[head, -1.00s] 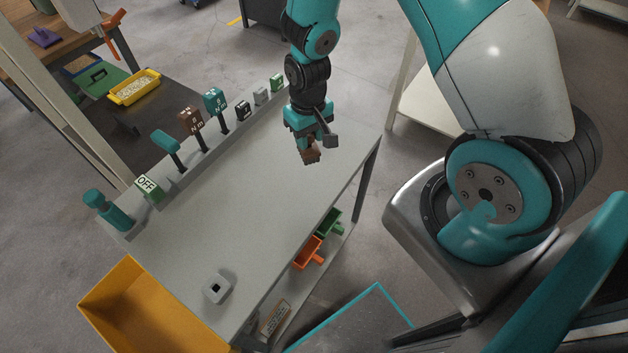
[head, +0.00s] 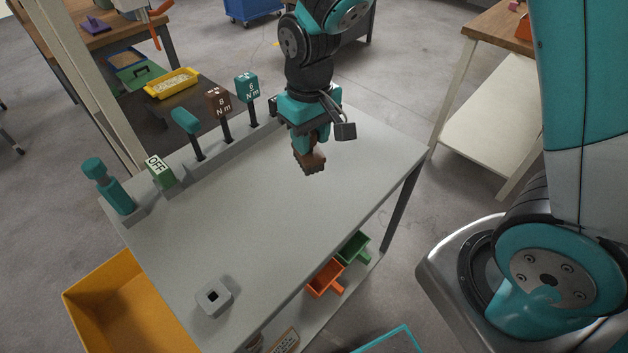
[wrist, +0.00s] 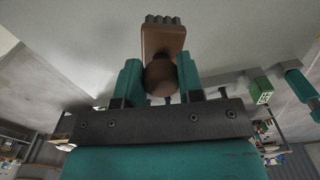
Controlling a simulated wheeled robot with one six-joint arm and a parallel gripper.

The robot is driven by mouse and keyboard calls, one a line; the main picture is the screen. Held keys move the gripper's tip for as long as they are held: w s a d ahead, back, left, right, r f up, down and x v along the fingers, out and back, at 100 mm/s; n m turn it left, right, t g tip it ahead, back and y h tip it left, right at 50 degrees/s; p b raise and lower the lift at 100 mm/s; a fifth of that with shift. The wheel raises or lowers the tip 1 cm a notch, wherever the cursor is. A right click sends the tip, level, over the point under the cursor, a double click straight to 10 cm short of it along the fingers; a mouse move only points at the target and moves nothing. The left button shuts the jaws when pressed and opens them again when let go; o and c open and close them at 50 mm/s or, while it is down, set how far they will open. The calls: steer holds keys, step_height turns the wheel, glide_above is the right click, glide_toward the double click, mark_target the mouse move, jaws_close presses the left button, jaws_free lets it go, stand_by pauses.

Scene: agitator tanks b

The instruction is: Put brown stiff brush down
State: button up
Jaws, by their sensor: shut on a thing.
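The brown stiff brush (head: 309,157) is held by my gripper (head: 311,138), which is above the far right part of the grey table (head: 240,215). In the wrist view the brush (wrist: 163,40) sticks out beyond the teal fingers of my gripper (wrist: 160,82), with its rounded brown handle between them and dark bristles at its far end. The fingers are shut on that handle. In the head view the brush hangs tilted below the fingers. I cannot tell exactly how far it is above the tabletop.
Along the table's left edge stand a teal-handled tool (head: 108,185), a green OFF block (head: 160,171), a teal knob (head: 187,122), a brown 8 Nm block (head: 219,102) and a teal 6 Nm block (head: 247,87). A grey square socket (head: 215,296) sits near the front. The table's middle is clear.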

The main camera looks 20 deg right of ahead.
step_height(320, 180, down, 12)
steer(key=shift+r, duration=0.15)
stand_by(0.3)
steer(key=shift+f, duration=0.2)
steer(key=o, duration=0.8)
steer(key=shift+r, duration=0.1)
steer(key=shift+r, duration=0.1)
